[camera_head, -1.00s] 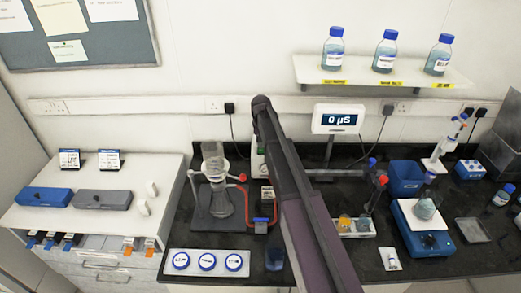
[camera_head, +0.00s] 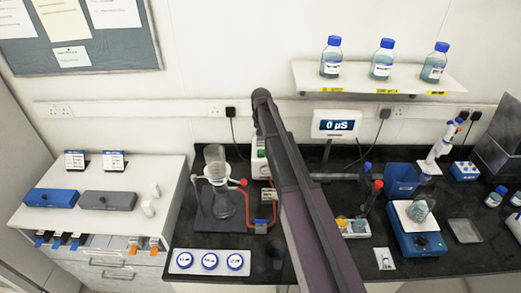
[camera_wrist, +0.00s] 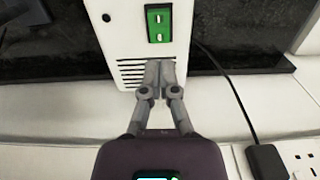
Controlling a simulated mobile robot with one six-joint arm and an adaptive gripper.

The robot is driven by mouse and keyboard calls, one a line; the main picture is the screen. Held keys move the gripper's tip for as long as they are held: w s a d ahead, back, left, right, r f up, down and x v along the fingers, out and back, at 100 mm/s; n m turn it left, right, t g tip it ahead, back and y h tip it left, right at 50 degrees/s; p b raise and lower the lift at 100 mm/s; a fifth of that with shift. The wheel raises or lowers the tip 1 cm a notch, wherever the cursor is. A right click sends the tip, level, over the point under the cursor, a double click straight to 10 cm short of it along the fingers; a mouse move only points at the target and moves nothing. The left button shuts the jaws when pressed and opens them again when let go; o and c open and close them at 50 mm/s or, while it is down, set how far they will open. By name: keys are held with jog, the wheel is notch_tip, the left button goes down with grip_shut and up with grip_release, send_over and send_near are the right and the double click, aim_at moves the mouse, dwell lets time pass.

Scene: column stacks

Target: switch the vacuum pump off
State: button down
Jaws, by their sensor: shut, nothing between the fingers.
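The vacuum pump (camera_wrist: 130,35) is a pale upright box with dark vent slots. It fills the top middle of the wrist view. A green switch (camera_wrist: 158,24) with two white marks sits on its face; I cannot tell which way it is set. My gripper (camera_wrist: 160,70) is shut and empty, its fingertips over the vent slots just below the switch. I cannot tell whether they touch the pump. In the head view the pump (camera_head: 258,165) is partly hidden behind my arm, and my gripper is hidden.
Glassware on a stand (camera_head: 220,185) with red tubing is left of the pump. A black plug and cable (camera_wrist: 265,160) lie right of my gripper in the wrist view. A display (camera_head: 337,125) reading 0 µS and a blue stirrer (camera_head: 418,242) are to the right.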

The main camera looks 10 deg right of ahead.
jog(key=shift+r+p, duration=0.55)
jog(key=shift+r, duration=0.2)
jog(key=s+f+b, duration=0.3)
jog(key=s, duration=0.7)
jog(key=s+f+n+b, duration=0.1)
jog(key=s+f+b, duration=0.3)
jog(key=s, duration=0.7)
jog(key=s+f+n+b, duration=0.1)
jog(key=s+f+b, duration=0.3)
jog(key=s, duration=0.7)
jog(key=shift+s+a, duration=0.15)
